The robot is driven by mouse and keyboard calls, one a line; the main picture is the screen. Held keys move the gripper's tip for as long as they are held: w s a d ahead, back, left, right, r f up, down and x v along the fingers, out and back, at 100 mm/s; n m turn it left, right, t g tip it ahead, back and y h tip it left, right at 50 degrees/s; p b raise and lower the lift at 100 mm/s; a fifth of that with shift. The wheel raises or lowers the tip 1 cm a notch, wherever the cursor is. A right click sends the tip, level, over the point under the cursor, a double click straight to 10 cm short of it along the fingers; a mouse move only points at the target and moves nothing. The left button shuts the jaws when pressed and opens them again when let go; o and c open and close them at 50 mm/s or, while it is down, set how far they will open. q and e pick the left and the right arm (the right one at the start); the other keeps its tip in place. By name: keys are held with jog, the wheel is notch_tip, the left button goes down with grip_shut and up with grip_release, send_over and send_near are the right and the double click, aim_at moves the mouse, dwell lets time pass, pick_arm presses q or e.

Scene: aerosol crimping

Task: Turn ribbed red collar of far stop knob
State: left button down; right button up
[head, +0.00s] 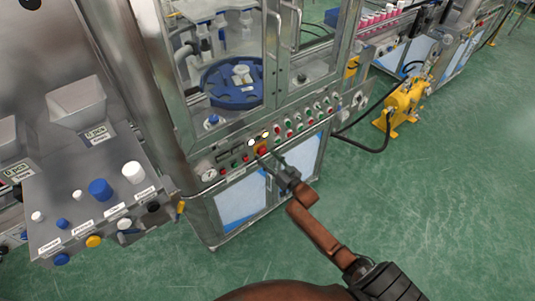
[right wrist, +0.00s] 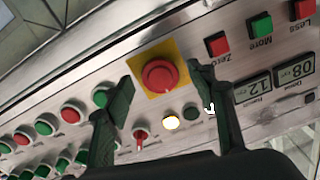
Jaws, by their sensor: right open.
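A red stop knob (head: 262,151) on a yellow square plate sits on the front panel of the glass-doored machine. It shows large in the right wrist view (right wrist: 160,75), with a round red cap and a darker red rim; ribs are too small to make out. My right gripper (head: 271,161) is open in front of the panel. In the right wrist view its two dark fingers (right wrist: 162,80) stand to the left and right of the knob, with space on both sides. Whether the fingertips reach the collar's depth cannot be told. My left gripper is not in view.
Several red and green buttons (right wrist: 71,114) line the panel beside the knob. A small red switch (right wrist: 140,136) and a lit button (right wrist: 171,122) lie close to the fingers. A yellow pump (head: 402,103) stands to the right; green floor (head: 430,190) is open in front.

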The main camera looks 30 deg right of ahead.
jog(key=shift+w+a, duration=0.1)
jog(key=shift+w, duration=0.8)
jog(key=shift+c, duration=0.2)
